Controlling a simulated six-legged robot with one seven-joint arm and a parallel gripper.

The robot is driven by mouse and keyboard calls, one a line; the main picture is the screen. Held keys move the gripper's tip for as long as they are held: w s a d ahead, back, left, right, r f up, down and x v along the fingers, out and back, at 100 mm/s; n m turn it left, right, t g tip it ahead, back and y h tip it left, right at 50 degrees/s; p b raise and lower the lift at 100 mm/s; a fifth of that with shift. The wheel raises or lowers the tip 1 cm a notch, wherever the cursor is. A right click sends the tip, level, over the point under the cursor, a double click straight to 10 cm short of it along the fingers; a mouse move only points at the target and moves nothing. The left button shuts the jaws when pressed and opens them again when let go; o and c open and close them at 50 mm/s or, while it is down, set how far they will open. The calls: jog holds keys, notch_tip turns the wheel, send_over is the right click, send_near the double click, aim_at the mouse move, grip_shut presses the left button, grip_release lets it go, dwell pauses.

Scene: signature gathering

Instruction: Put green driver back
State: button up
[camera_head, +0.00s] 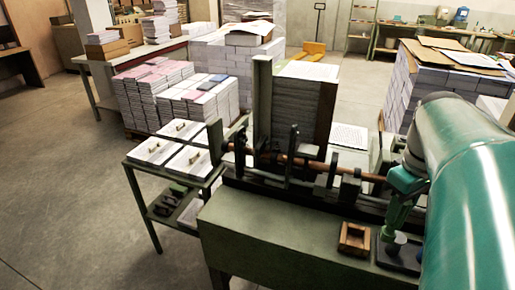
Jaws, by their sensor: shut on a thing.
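My gripper (397,213) is at the right, at the end of my teal arm, pointing down over the front of the green machine bench. It is shut on a small greenish thing that I take for the green driver (394,243). Only its rounded pale part shows clearly below the fingers; the rest is hidden by the gripper. Just under it is a dark block or holder (402,256) on the bench top. I cannot tell whether the driver touches it.
A small open wooden box (354,239) stands left of the dark block. The gathering machine (300,162), with a shaft and upright plates, runs behind. A side table (150,178) with paper stacks stands left. My arm covers the right side.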

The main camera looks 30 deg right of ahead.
jog(key=w+f, duration=0.7)
jog(key=f, duration=0.3)
jog(key=shift+w+d, duration=0.25)
jog(key=shift+w, duration=0.05)
jog(key=shift+f, duration=0.2)
jog(key=o, duration=1)
notch_tip(320, 180, up, 12)
jog(key=shift+r, duration=0.15)
jog(key=a+f+t, duration=0.2)
jog(key=a, duration=0.8)
jog(key=w+a+f+t, duration=0.1)
jog(key=a+f, duration=0.1)
jog(key=a, duration=0.8)
jog(key=w+a+f+t, duration=0.1)
jog(key=a+t, duration=0.1)
jog(key=a, duration=0.8)
jog(key=shift+w+a+f+n+t, duration=0.1)
jog(key=shift+a+f+n+t, duration=0.1)
jog(key=shift+f+n+t, duration=0.15)
